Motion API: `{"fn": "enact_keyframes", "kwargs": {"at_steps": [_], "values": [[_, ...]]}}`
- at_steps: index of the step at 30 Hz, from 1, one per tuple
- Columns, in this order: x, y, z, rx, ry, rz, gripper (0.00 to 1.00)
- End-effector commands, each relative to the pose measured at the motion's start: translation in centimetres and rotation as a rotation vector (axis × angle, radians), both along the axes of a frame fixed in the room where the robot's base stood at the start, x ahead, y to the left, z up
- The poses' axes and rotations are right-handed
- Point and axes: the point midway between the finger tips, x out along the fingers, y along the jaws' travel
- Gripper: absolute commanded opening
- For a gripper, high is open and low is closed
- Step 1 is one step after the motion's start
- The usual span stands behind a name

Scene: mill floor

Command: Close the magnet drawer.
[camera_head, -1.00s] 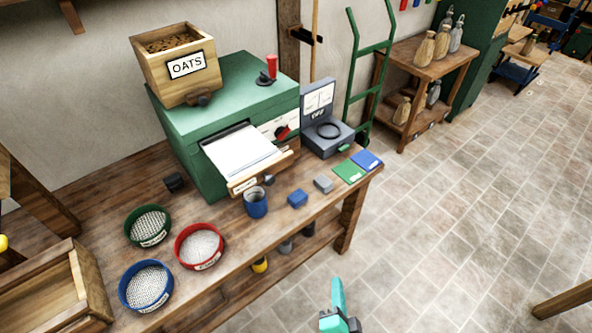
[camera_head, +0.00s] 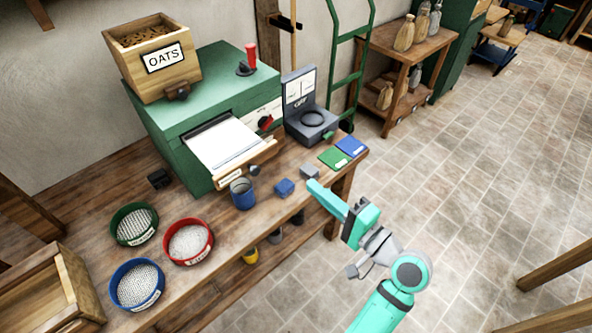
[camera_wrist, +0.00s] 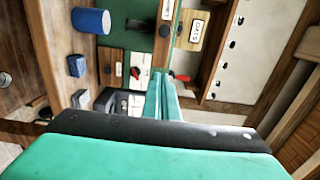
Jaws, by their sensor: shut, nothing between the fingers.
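The green mill machine (camera_head: 165,130) stands on the bench. In the wrist view my shut fingers (camera_wrist: 161,78) point toward the machine's green front (camera_wrist: 160,48), where wooden fronts with labels show.
A blue cup (camera_head: 242,193), a blue block (camera_head: 284,187) and a grey block (camera_head: 309,172) stand along the bench front. A grey scale (camera_head: 312,122) stands right of the machine. Three sieves, including a red one (camera_head: 188,242), lie left. The oats box (camera_head: 150,60) sits on top.

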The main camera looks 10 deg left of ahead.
Motion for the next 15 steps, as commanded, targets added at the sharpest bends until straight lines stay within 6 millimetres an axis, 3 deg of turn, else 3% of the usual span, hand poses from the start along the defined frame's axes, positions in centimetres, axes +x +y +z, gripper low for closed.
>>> {"fn": "enact_keyframes", "kwargs": {"at_steps": [15], "values": [[5.3, 7.0, 0.0, 0.000, 0.000, 0.002, 0.00]]}}
